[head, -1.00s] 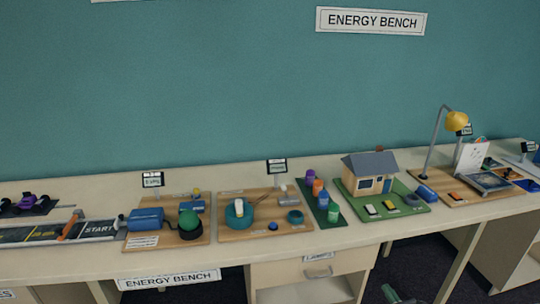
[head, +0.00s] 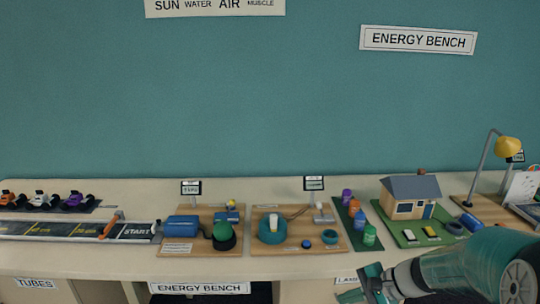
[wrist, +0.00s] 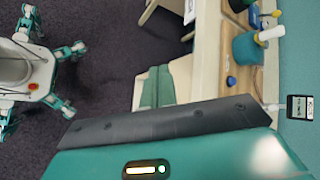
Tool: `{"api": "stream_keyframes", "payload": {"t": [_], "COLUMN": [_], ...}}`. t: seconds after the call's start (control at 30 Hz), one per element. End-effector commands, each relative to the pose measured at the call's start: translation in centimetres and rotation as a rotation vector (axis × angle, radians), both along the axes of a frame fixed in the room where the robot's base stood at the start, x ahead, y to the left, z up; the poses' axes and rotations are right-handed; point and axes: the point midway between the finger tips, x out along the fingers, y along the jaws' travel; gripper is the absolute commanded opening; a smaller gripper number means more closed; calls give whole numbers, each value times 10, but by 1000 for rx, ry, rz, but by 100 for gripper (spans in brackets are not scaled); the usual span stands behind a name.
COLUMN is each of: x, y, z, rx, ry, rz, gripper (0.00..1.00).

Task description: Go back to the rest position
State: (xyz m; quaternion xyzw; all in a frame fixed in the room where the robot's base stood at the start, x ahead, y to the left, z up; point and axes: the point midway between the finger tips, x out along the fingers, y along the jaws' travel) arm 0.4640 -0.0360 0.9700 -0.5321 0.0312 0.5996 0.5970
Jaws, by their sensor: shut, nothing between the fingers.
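My gripper (head: 366,285) is at the bottom right of the head view, in front of the bench's front edge. My teal and grey arm reaches in from the right. In the wrist view the two teal fingers (wrist: 157,88) lie side by side, shut with nothing between them. The gripper is apart from everything on the bench. My own white and teal body with its legs shows at the left of the wrist view.
The long cream bench (head: 120,262) carries several project displays. The model house (head: 410,197) on its green base and the coloured bottles (head: 369,235) stand closest behind my gripper. A yellow lamp (head: 508,147) stands at far right. Dark floor (wrist: 110,40) lies open before the bench.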

Motion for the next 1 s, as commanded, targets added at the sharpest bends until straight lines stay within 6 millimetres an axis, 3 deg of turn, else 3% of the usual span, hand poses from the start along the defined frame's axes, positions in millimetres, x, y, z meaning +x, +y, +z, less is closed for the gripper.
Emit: {"api": "stream_keyframes", "payload": {"t": [0.13, 0.4, 0.8, 1.0], "x": [-32, -89, -161, -176], "y": [24, 44, 42, 37], "z": [29, 72, 127, 138], "rx": [-193, -529, -972, -1072], "ry": [-55, -184, -450, -522], "rz": [165, 417, 680, 722], "gripper": [0, 0, 0, 0]}}
